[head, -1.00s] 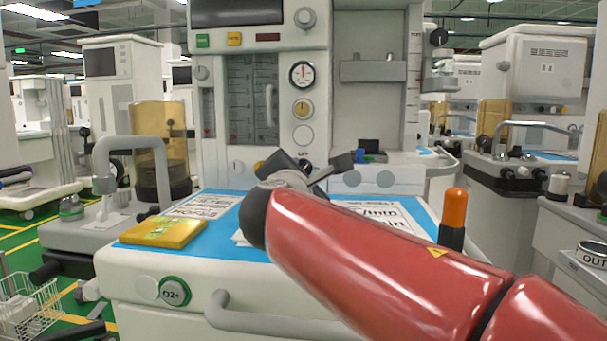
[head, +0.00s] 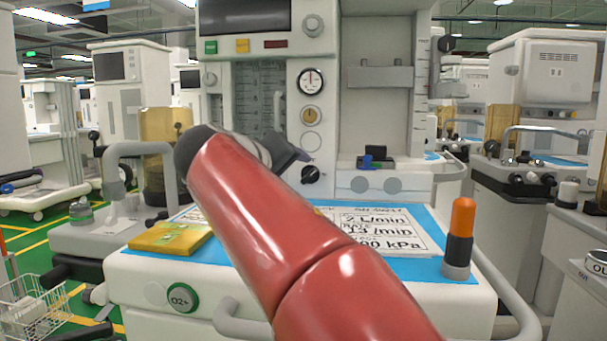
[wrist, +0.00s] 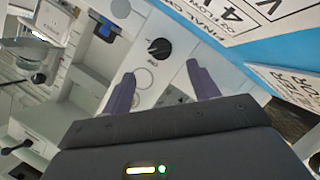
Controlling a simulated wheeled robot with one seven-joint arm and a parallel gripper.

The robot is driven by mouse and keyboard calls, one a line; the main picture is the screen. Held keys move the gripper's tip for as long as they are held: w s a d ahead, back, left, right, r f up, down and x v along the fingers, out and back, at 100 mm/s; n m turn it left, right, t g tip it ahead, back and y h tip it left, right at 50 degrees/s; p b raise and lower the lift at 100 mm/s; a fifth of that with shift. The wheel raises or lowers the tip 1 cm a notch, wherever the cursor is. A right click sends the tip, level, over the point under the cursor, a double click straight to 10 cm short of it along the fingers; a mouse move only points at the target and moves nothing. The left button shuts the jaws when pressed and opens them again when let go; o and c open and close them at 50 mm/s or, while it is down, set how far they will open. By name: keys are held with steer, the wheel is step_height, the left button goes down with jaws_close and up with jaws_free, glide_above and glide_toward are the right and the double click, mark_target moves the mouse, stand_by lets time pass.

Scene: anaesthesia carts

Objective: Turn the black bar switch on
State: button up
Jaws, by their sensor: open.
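The black bar switch (head: 311,174) is a round black knob low on the white front panel of the cart, below a blank circle and two gauges. In the wrist view the switch (wrist: 158,47) shows beyond the fingertips, with small lettering beside it that I cannot read for sure. My gripper (wrist: 162,76) is open and empty, with its two dark fingers apart and the switch standing clear of them. In the head view my red arm hides most of the gripper, and only a dark part shows left of the switch.
The cart's blue top (head: 425,262) carries printed cards (head: 375,228), a yellow packet (head: 168,239) and an orange-capped black cylinder (head: 460,235). A black and blue item (head: 376,158) sits on the ledge right of the switch. A grey bent pipe (head: 135,150) stands at left.

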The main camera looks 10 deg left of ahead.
mark_target(307, 175)
steer(key=x, duration=0.7)
steer(key=shift+w+f+p, duration=0.15)
steer(key=shift+w+p, duration=0.25)
steer(key=c, duration=1)
